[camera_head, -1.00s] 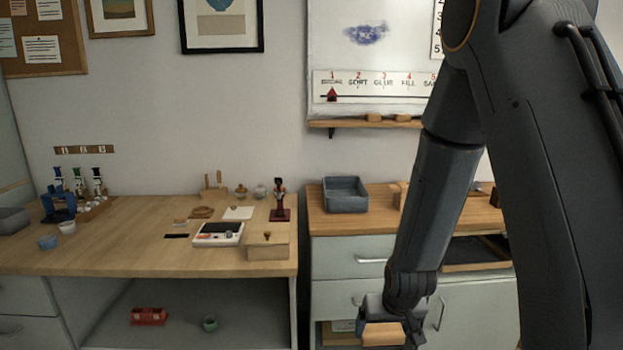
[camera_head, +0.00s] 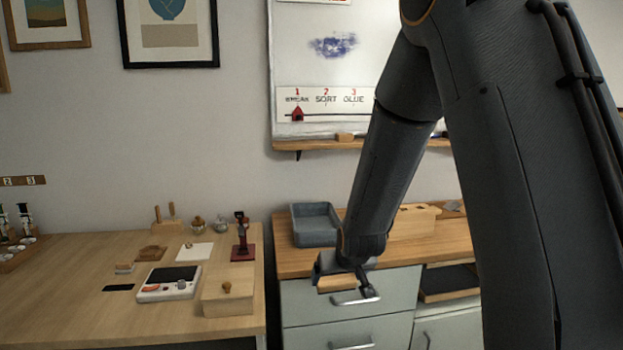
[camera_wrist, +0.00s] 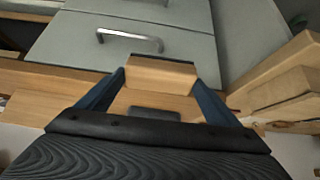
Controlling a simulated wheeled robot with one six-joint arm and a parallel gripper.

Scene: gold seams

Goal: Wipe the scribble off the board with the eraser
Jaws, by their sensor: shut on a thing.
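The whiteboard (camera_head: 290,70) hangs on the back wall, with a smudgy blue scribble (camera_head: 333,45) on its upper part. My gripper (camera_head: 345,286) is shut on the eraser (camera_head: 333,284), a light wooden block, in front of the top drawer and well below the board. In the wrist view the eraser (camera_wrist: 162,73) sits between my gripper's two blue fingers (camera_wrist: 160,90), with a dark strip along its far edge. My arm hides the right part of the board.
A grey bin (camera_head: 315,226) and a wooden box (camera_head: 412,222) stand on the counter. Drawers with handles (camera_head: 352,300) lie beneath. A desk (camera_head: 70,265) with small items is at left.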

